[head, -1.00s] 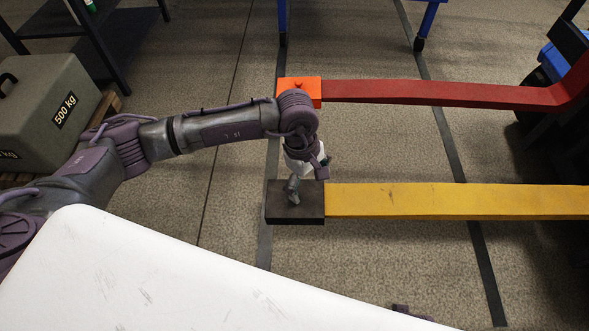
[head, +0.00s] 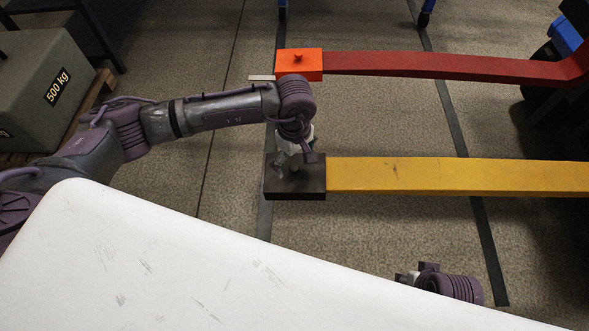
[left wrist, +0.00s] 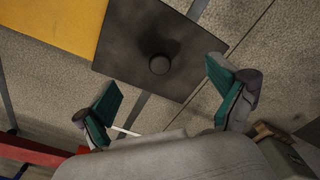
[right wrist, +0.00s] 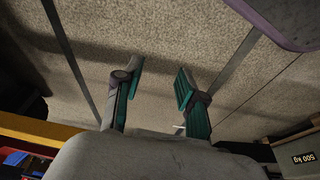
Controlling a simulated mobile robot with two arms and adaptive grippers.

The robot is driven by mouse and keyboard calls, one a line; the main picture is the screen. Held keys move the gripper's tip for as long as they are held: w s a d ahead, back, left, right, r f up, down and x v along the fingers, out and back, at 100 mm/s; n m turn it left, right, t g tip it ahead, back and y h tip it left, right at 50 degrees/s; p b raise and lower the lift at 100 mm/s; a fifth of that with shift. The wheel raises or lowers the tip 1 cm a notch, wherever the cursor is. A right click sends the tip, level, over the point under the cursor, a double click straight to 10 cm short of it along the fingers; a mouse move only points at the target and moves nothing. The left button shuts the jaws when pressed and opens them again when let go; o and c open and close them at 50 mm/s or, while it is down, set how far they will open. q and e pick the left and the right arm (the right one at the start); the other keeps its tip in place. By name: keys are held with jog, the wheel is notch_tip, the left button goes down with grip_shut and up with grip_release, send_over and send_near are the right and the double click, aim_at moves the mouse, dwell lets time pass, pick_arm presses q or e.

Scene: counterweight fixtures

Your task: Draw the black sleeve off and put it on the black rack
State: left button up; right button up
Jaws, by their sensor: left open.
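The black sleeve (head: 312,185) is a dark block on the left end of the yellow bar (head: 450,175). In the left wrist view the sleeve (left wrist: 140,30) shows a round dark knob (left wrist: 159,64) on its top face. My left gripper (head: 284,170) is over the sleeve in the head view, hiding the knob. In the left wrist view its two green-padded fingers (left wrist: 162,80) are wide apart with nothing between them. My right gripper (right wrist: 158,80) is open and empty over bare floor. I cannot identify the black rack for certain.
An orange block (head: 299,65) with a knob caps the red bar (head: 430,65) behind the sleeve. A grey 500 kg weight (head: 45,85) sits on a pallet at left. A black-framed stand (head: 98,40) is at upper left. Floor left of the sleeve is clear.

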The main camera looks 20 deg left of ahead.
aim_at(294, 167)
pick_arm(q)
notch_tip(294, 167, down, 2)
jog(key=shift+f+b, duration=0.2)
jog(key=shift+b, duration=0.65)
jog(key=shift+f+b, duration=0.75)
jog(key=shift+f, duration=0.4)
pick_arm(e)
jog(key=shift+t, duration=0.8)
jog(key=r, duration=0.4)
jog(key=shift+w+a+r, duration=0.2)
jog(key=shift+w, duration=0.2)
